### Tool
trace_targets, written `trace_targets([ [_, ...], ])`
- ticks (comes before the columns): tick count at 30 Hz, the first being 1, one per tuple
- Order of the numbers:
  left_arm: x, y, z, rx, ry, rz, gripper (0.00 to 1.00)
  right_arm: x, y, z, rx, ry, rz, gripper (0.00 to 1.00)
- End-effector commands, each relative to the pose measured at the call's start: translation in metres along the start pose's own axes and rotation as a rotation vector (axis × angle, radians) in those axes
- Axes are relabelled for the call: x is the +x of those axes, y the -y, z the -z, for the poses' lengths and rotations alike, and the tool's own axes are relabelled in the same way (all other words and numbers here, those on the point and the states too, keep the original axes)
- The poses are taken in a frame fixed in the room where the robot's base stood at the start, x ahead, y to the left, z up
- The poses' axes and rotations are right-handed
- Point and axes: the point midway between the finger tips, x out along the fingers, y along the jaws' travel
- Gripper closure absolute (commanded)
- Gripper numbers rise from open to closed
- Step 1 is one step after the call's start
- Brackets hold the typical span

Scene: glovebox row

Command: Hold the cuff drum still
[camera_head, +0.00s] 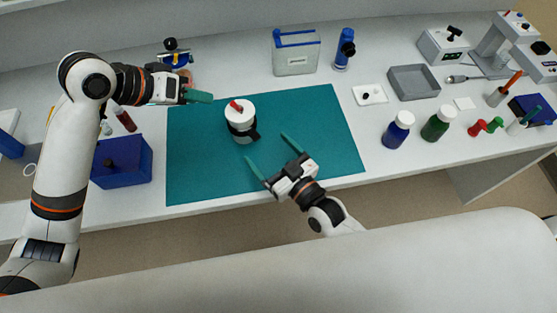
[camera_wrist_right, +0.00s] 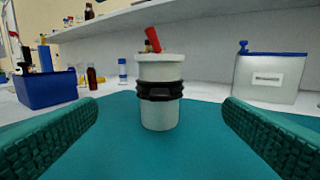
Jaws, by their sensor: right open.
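The cuff drum (camera_head: 241,120) is a white cylinder with a black band around its middle and a red piece on its lid. It stands upright on the teal mat (camera_head: 310,120). In the right wrist view the drum (camera_wrist_right: 158,112) is centred between my fingers, a little beyond their tips. My right gripper (camera_head: 269,149) is open and empty, in front of the drum and apart from it.
A blue box (camera_head: 122,162) stands left of the mat. A clear container with a blue lid (camera_head: 296,52) and a blue bottle (camera_head: 344,50) stand behind it. A grey tray (camera_head: 413,82) and bottles (camera_head: 397,130) are on the right. The mat around the drum is clear.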

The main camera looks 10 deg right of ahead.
Motion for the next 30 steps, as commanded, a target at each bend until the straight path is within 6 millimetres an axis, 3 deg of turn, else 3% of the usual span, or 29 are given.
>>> trace_targets([
  [6, 0.000, 0.000, 0.000, 0.000, 0.000, 0.000, 0.64, 0.045, 0.000, -0.001, 0.000, 0.002, 0.001, 0.09],
  [13, 0.000, 0.000, 0.000, 0.000, 0.000, 0.000, 0.64, 0.076, 0.000, 0.000, 0.000, 0.001, -0.001, 0.09],
  [26, 0.000, 0.000, 0.000, 0.000, 0.000, 0.000, 0.64, 0.086, -0.001, 0.000, 0.000, -0.001, -0.001, 0.09],
  [30, 0.000, 0.000, 0.000, 0.000, 0.000, 0.000, 0.64, 0.086, -0.001, 0.000, 0.000, -0.001, -0.001, 0.29],
])
